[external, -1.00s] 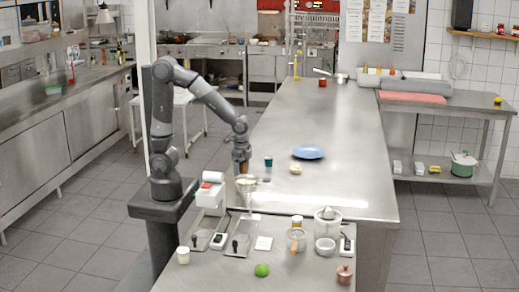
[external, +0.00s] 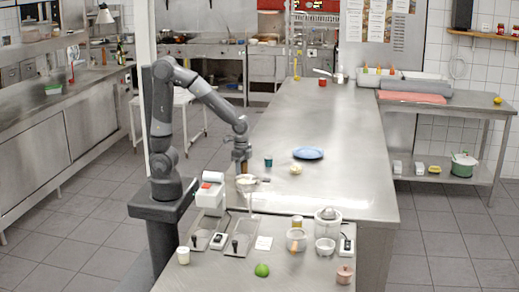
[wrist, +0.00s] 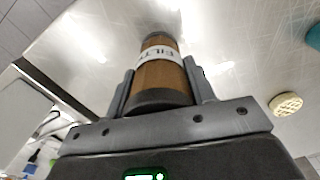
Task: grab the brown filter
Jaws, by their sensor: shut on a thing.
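The brown filter (wrist: 160,78) is a brown cylinder with dark ends and a white band with dark lettering. In the wrist view it stands between the two fingers of my gripper (wrist: 158,85), which is shut on it. In the external view my gripper (external: 241,163) points down over the left edge of the steel counter. There the filter shows only as a small brown patch (external: 244,168) below the gripper, just above a pale funnel-like piece on a stand (external: 248,184). I cannot tell whether it touches that piece.
A teal cup (external: 268,161), a beige round thing (external: 296,169) and a blue plate (external: 308,153) lie on the counter to the right. A white and grey machine (external: 211,190), scales, a juicer (external: 327,221) and a green lime (external: 262,270) stand nearer the front. The counter's middle is clear.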

